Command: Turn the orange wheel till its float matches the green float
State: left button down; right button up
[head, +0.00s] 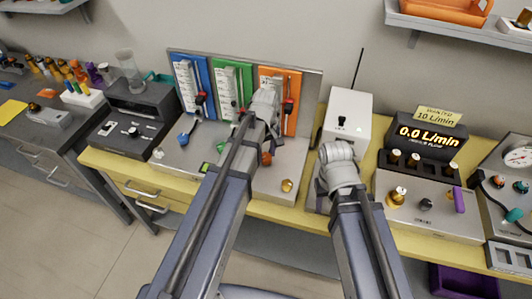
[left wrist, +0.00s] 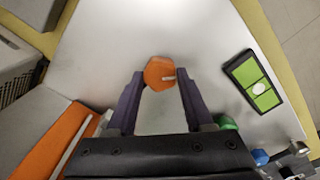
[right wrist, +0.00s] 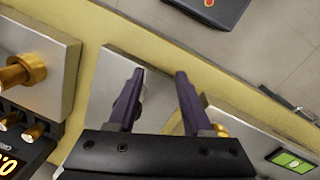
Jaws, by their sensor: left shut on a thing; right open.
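The orange wheel (left wrist: 160,73) sits between the fingertips of my left gripper (left wrist: 160,80), which is shut on it. In the head view, part of the orange wheel (head: 267,158) shows beside my left arm. The orange panel (head: 281,82) stands upright at the back of the metal unit, right of the green panel (head: 232,72). Each panel carries a pale scale. Dark and red parts show low on them, but the floats are too small to read, and my left arm partly covers this area. My right gripper (right wrist: 160,85) is open and empty above the bench.
The blue panel (head: 190,80) stands left of the green one. The green wheel (left wrist: 228,123), blue wheel (left wrist: 260,157) and a green-lit display (left wrist: 253,80) are near my left gripper. A white box (head: 346,115) and a 0.0 L/min readout (head: 429,133) stand to the right.

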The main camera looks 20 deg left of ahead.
aim_at(266, 156)
dwell(0.3)
pick_arm(q)
jog(key=shift+c, duration=1.4)
grip_release()
notch_tip(266, 156, up, 8)
jog(key=p, duration=0.8)
jog(key=shift+f, duration=0.1)
